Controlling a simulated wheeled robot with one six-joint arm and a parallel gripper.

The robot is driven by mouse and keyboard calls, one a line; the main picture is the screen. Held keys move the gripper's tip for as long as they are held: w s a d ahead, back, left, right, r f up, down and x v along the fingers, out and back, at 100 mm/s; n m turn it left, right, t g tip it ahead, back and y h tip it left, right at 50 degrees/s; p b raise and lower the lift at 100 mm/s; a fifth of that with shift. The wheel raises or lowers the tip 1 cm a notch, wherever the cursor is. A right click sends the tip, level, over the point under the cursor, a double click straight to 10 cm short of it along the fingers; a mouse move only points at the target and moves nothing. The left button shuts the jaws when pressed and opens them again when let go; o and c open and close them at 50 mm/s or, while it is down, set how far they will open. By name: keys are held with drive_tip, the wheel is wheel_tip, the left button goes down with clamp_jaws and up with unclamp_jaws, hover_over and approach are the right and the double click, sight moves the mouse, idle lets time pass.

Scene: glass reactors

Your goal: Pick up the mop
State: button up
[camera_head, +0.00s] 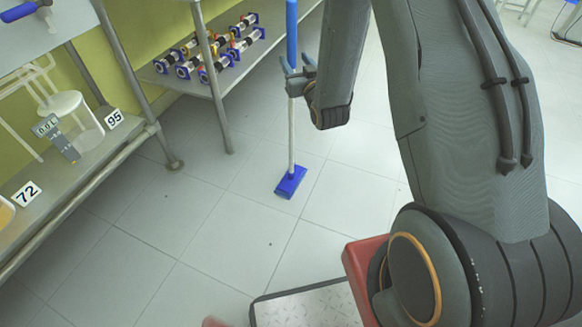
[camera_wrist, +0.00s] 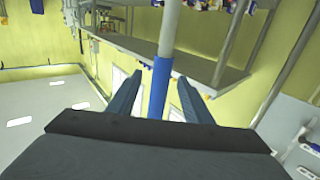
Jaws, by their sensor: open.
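The mop (camera_head: 291,150) stands upright on the tiled floor, with a blue upper handle, a white lower shaft and a flat blue head (camera_head: 291,183). My gripper (camera_head: 293,78) is at the shaft, near where the blue handle meets the white part. In the wrist view, the mop's blue handle section (camera_wrist: 160,85) runs between the two spread fingers of my gripper (camera_wrist: 158,88). Gaps show on both sides of the handle, so the fingers are not closed on it. The handle's top is cut off in the head view.
A metal shelf (camera_head: 160,82) with several small cylindrical devices (camera_head: 210,55) stands behind the mop. At left, a lower rack (camera_head: 95,160) holds glassware and tags marked 72 and 95. The floor (camera_head: 220,215) around the mop head is clear.

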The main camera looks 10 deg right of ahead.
drive_tip(key=w, duration=0.5)
drive_tip(key=w+r+b, duration=0.1)
drive_tip(key=w, duration=0.1)
drive_tip(key=shift+w+a, duration=0.15)
drive_tip(key=shift+a, duration=0.25)
drive_tip(key=shift+c, duration=0.3)
drive_tip(key=shift+r, duration=0.1)
drive_tip(key=c, duration=1.1)
